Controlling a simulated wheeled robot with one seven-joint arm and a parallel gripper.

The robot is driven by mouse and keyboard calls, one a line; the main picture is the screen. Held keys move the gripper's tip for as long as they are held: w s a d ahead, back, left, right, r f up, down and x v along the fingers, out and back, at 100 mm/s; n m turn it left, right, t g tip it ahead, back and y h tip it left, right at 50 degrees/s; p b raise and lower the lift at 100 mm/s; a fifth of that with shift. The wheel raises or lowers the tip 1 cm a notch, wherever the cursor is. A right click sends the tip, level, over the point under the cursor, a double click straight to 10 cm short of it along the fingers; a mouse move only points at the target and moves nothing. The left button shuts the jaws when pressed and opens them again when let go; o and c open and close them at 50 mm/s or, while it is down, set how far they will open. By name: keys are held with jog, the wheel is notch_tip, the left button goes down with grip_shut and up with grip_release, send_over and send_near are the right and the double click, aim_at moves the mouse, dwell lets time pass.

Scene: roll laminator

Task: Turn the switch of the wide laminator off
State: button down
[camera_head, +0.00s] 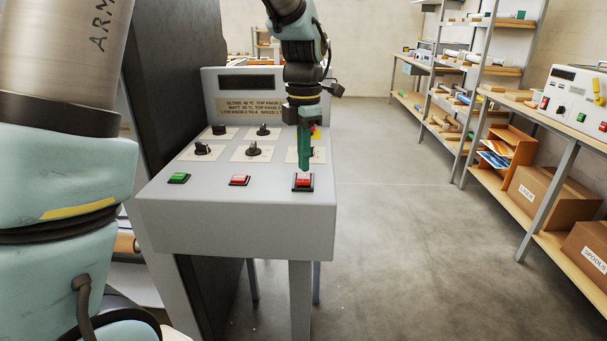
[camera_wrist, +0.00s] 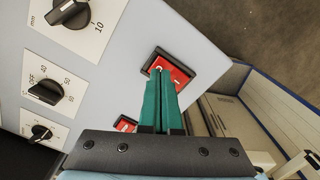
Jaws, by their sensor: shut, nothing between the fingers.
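The grey control console (camera_head: 230,225) of the laminator stands in front of me, with a dark display and a label plate. A red rocker switch in a black frame (camera_head: 303,182) sits at the front right of its top; it also shows in the wrist view (camera_wrist: 183,74). My gripper (camera_head: 304,167) points down with its green fingers together and empty, its tips over this switch. In the wrist view the fingertips (camera_wrist: 161,74) cover part of the red rocker; I cannot tell whether they touch it. A second red switch (camera_head: 239,180) and a green switch (camera_head: 178,178) sit to the left.
Several black knobs on white dials (camera_head: 253,149) stand behind the switches. A dark panel (camera_head: 175,80) rises at the left. Shelves (camera_head: 480,90) and another machine (camera_head: 575,100) are at the right. The floor (camera_head: 410,230) between is clear.

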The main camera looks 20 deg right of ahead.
aim_at(304, 175)
jog(key=shift+r+p, duration=2.35)
jog(key=shift+r, duration=0.6)
